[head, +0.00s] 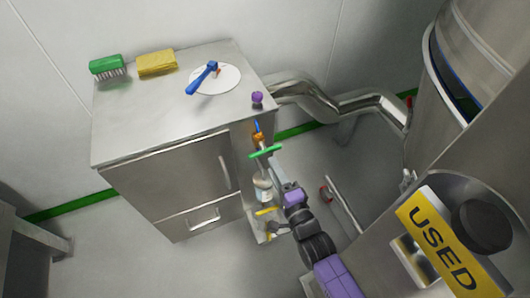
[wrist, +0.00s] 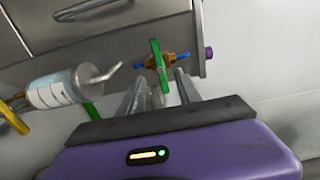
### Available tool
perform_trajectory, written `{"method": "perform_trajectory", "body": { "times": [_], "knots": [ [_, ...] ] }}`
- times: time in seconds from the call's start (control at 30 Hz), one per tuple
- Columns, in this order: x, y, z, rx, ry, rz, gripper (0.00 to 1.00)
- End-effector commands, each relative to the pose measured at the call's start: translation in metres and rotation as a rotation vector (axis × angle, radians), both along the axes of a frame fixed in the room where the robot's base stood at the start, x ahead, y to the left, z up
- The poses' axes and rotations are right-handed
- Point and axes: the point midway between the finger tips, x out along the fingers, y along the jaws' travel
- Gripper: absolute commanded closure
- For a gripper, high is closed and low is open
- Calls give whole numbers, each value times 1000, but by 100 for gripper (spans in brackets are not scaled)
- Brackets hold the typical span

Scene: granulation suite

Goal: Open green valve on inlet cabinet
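The steel inlet cabinet (head: 165,125) stands at the left in the head view. The green valve handle (head: 265,151) is on its right side, below the top edge. In the wrist view the green handle (wrist: 158,62) runs roughly upright in front of an orange and blue fitting (wrist: 153,63). My gripper (head: 276,173) is just below the handle in the head view. In the wrist view my gripper (wrist: 163,78) is open, its two fingers apart on either side of the handle's lower end. Whether they touch it I cannot tell.
A green brush (head: 106,65), yellow sponge (head: 157,62) and blue-handled tool (head: 203,78) on a white disc lie on the cabinet. A white cylinder with a bent metal spout (wrist: 60,88) is left of my fingers. Steel pipes (head: 340,103) and a vessel (head: 485,60) stand right.

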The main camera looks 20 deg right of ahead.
Motion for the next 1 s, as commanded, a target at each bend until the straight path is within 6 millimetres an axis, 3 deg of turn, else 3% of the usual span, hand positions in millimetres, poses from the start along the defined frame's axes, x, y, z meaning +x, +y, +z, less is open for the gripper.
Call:
{"method": "perform_trajectory", "body": {
  "times": [0.5, 0.9, 1.0],
  "knots": [
    [68, 0, 0, 1, -1, -1, 60],
    [76, 0, 0, 1, 0, 0, 60],
    [75, 0, 0, 1, 0, 0, 78]
  ]
}}
